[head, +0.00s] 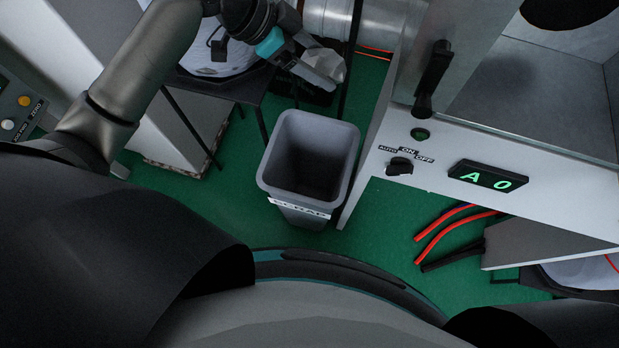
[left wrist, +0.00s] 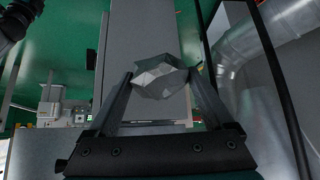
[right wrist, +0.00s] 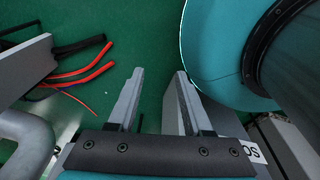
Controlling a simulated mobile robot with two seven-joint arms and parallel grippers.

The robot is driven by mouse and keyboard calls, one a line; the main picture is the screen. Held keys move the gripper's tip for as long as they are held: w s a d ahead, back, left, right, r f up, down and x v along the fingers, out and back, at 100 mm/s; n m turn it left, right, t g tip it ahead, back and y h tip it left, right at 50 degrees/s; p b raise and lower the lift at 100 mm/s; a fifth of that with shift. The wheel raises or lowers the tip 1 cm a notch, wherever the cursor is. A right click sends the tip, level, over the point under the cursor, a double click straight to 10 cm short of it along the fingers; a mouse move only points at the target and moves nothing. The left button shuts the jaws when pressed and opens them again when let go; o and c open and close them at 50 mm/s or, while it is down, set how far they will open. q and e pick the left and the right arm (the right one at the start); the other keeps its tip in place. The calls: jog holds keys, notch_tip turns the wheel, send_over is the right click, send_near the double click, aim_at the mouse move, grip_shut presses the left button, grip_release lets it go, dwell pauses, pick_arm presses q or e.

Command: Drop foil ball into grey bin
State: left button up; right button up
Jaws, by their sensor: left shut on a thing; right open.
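The foil ball (head: 325,63) is a crumpled silvery lump held at the tips of my left gripper (head: 316,74), near the top of the head view. In the left wrist view the foil ball (left wrist: 160,76) sits between the two fingers of the left gripper (left wrist: 163,84). The grey bin (head: 266,180) stands on the green floor in the middle of the head view, open at the top and dark inside, with a label on its near rim. The foil ball appears beyond the bin's far rim in the picture. My right gripper (right wrist: 160,80) is open and empty over green floor.
A white machine panel with a switch and a lit display (head: 488,178) stands right of the bin. Red and black cables (head: 455,232) lie on the floor at lower right. A small dark table (head: 215,85) is left of the bin. A silver duct (head: 327,18) is behind.

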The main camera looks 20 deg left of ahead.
jog(key=w+f+b, duration=0.6)
jog(key=b, duration=0.1)
pick_arm(q)
notch_tip(320, 180, down, 34)
jog(key=s+a+b, duration=0.2)
jog(key=a+b, duration=0.1)
jog(key=b, duration=0.2)
jog(key=shift+r, duration=0.25)
pick_arm(e)
jog(key=w+a+r+t, duration=0.1)
jog(key=w+a+r, duration=0.2)
jog(key=w+r, duration=0.2)
jog(key=shift+w+a+r, duration=0.35)
jog(key=shift+a+r, duration=0.05)
jog(key=shift+r, duration=1.35)
pick_arm(q)
jog(key=shift+s, duration=0.1)
jog(key=o, duration=1.1)
jog(key=shift+o, duration=0.2)
